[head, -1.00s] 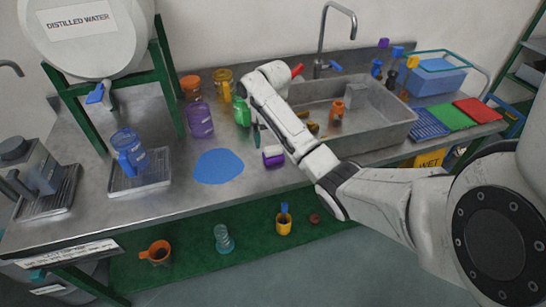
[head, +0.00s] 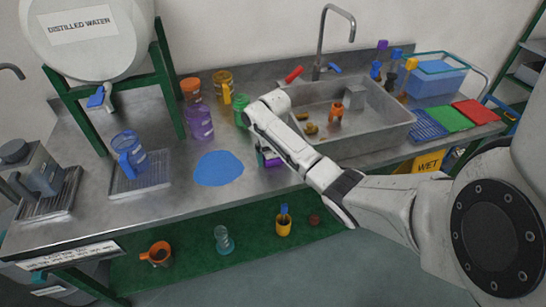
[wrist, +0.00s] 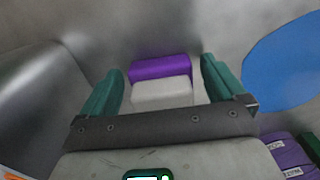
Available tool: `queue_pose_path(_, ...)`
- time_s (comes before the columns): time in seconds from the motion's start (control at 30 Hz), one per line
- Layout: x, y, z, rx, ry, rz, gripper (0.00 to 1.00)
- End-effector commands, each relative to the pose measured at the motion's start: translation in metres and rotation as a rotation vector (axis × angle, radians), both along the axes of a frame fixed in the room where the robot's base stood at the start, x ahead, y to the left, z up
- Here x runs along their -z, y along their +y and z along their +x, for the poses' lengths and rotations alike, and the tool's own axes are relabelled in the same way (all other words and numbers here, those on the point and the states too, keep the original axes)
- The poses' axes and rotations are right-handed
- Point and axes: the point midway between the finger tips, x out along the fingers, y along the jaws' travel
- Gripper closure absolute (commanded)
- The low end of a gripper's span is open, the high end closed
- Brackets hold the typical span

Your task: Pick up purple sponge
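The purple sponge, a small block with a purple part and a white part, lies on the steel counter between the blue patch and the sink. In the wrist view the sponge (wrist: 160,68) shows whole between my two teal fingers. My gripper (wrist: 163,76) is open, with a finger on each side and a gap to the sponge on both sides. In the head view my wrist and gripper (head: 262,150) are over the sponge (head: 274,162) and hide most of it. How high the fingertips are above the counter is unclear.
A blue flat patch (head: 219,168) lies left of the sponge. A purple container (head: 199,123) and a green bottle (head: 241,112) stand behind. The sink (head: 372,125) is at the right. The counter's front edge is near.

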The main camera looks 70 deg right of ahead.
Motion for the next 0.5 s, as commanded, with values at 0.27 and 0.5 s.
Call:
queue_pose_path(0.27,-0.0003,0.0001,0.0002,0.000,0.000,0.000,0.31)
queue_pose_path(0.5,-0.0004,0.0001,0.0002,0.000,0.000,0.000,0.54)
